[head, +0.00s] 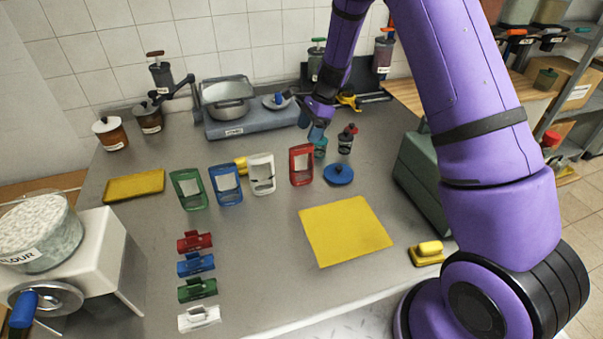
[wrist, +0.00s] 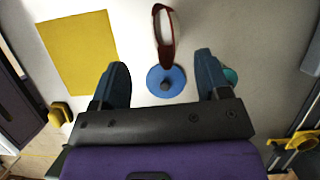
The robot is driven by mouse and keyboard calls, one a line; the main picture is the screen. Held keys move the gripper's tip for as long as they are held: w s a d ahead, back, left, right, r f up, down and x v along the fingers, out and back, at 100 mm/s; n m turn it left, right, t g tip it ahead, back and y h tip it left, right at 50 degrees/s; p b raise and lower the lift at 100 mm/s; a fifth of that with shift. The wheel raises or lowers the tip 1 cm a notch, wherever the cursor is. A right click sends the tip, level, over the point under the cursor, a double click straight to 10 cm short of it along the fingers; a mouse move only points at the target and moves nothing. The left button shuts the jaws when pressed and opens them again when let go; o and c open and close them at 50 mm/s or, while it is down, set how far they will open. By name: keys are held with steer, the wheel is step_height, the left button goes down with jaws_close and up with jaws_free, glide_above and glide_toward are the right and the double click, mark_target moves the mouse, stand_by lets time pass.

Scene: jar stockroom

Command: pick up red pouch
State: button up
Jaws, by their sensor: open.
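The red pouch (head: 301,165) stands upright at the right end of a row of pouches on the grey table. In the wrist view the red pouch (wrist: 158,38) is seen from above as a narrow loop, ahead of the fingertips. My gripper (head: 317,133) is above the table behind the red pouch in the head view. In the wrist view my gripper (wrist: 161,65) is open with nothing held. The blue round lid (wrist: 165,80) lies on the table below, seen between the fingers.
Green (head: 188,188), blue (head: 226,185) and white (head: 262,174) pouches stand left of the red one. The blue lid (head: 338,175) and small bottles (head: 346,141) are close by. A yellow mat (head: 345,230) lies in front. Coloured clips (head: 195,264) line the front left.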

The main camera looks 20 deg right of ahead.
mark_target(302, 147)
steer(key=x, duration=0.9)
steer(key=shift+w+d+f, duration=0.1)
steer(key=shift+w+d, duration=0.15)
steer(key=c, duration=1.2)
steer(key=shift+c, duration=0.2)
